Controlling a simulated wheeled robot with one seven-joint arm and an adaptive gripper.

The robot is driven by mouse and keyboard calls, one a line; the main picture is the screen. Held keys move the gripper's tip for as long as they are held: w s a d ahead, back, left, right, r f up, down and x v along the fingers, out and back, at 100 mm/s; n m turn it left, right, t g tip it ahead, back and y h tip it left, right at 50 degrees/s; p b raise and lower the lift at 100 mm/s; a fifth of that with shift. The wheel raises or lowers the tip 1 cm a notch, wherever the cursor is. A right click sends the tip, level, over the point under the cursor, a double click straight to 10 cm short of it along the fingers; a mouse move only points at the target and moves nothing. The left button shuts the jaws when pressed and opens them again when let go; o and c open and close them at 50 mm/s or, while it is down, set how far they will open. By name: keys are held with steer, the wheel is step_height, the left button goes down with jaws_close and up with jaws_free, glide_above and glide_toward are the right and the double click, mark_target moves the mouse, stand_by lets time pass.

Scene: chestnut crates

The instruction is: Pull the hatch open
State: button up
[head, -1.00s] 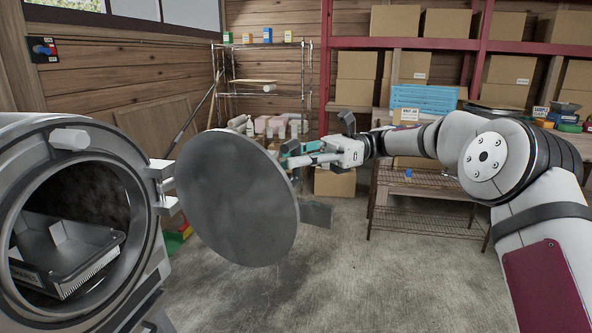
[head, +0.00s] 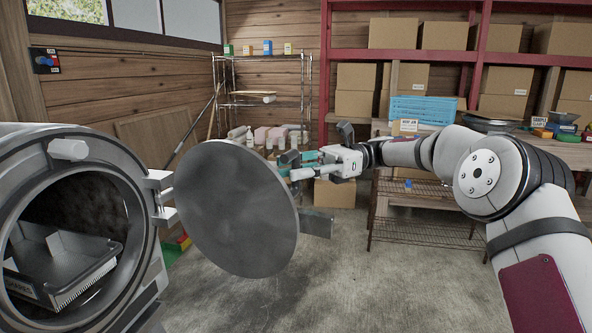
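The round grey hatch (head: 238,208) stands swung wide open on its hinge (head: 160,195), its inner face toward me. It belongs to the round grey chamber (head: 140,178) at the left, whose mouth is uncovered. My gripper (head: 296,168) is at the upper right edge of the hatch, on its far side. Its fingertips are partly hidden behind the hatch, so I cannot tell whether they are open, shut or touching a handle. A flat grey piece (head: 317,223) sticks out past the hatch's right edge.
A dark tray (head: 65,285) sits inside the chamber. A wire rack (head: 262,98) with bottles and small boxes stands behind the hatch. A wire-shelf table (head: 425,215) and red shelving with cartons (head: 400,33) are at the back right. The concrete floor in front is clear.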

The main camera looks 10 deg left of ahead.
steer(key=v, duration=0.7)
steer(key=shift+w+d, duration=0.15)
steer(key=shift+d, duration=0.05)
